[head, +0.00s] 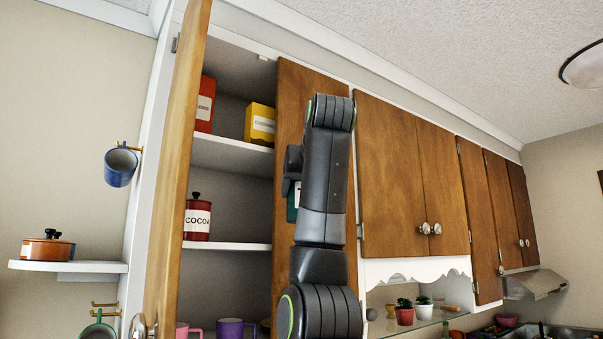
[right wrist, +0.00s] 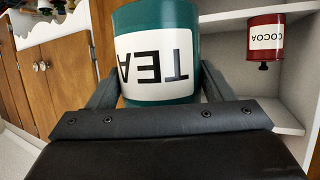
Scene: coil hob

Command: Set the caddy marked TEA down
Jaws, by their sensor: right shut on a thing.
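The caddy marked TEA (right wrist: 155,30) is dark teal with a white label, and its lettering appears upside down in the right wrist view. My right gripper (right wrist: 158,82) is shut on it, with one finger on each side. In the head view a teal and white sliver of the caddy (head: 292,203) shows left of my right arm; the arm hides the rest. The caddy is held up in front of the cupboard, apart from the shelf (head: 230,246) in this view. My left gripper is not in view.
A red COCOA caddy (head: 197,222) stands on the middle shelf, with bare shelf to its right. A red box (head: 205,104) and a yellow box (head: 260,124) stand above. Mugs (head: 230,328) stand below. The open cupboard door (head: 178,170) juts out on the left.

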